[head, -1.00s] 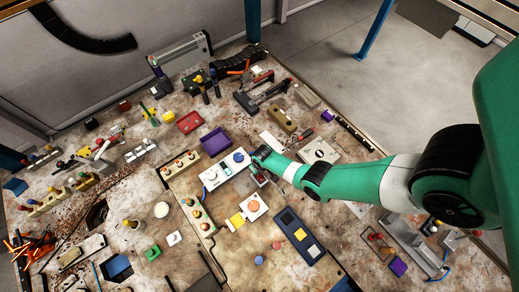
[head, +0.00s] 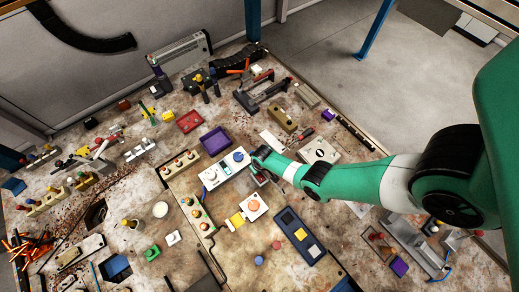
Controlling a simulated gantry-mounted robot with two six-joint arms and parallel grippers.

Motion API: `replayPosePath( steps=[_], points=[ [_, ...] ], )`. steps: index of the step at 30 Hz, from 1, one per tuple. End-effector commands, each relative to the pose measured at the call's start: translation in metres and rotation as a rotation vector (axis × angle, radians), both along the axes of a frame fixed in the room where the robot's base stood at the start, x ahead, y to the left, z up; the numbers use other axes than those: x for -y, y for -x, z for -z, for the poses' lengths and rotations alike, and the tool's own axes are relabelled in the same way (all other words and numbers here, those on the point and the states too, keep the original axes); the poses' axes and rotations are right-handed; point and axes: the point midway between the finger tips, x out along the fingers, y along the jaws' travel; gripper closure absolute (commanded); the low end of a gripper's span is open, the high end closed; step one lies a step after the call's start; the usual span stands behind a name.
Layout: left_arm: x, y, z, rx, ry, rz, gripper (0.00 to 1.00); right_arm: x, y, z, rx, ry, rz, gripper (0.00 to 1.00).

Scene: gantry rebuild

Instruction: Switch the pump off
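A white control box (head: 226,171) with a blue round knob (head: 239,156) and a white-and-red round control (head: 211,174) lies near the middle of the table. I cannot read any label that marks it as the pump's switch. My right gripper (head: 257,168), on the green and white arm from the right, is low beside the box's right end, close to the blue knob. Whether it touches the box cannot be told. Its fingers are small and partly hidden, so open or shut cannot be told. My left gripper is not in view.
A purple tray (head: 215,141) and a red tray (head: 190,122) lie behind the box. A white box with an orange button (head: 253,206) and a dark panel (head: 299,234) are in front. Beige button strips (head: 180,165) stand to the left. The table is cluttered.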

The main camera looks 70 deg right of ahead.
Motion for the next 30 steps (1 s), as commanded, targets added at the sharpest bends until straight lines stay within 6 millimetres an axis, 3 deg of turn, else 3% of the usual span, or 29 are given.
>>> replayPosePath(
  steps=[30],
  points=[
    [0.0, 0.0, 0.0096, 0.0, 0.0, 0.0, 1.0, -0.0009, -0.0003, 0.0096, 0.0, 0.0, -0.002, 1.0]
  ],
)
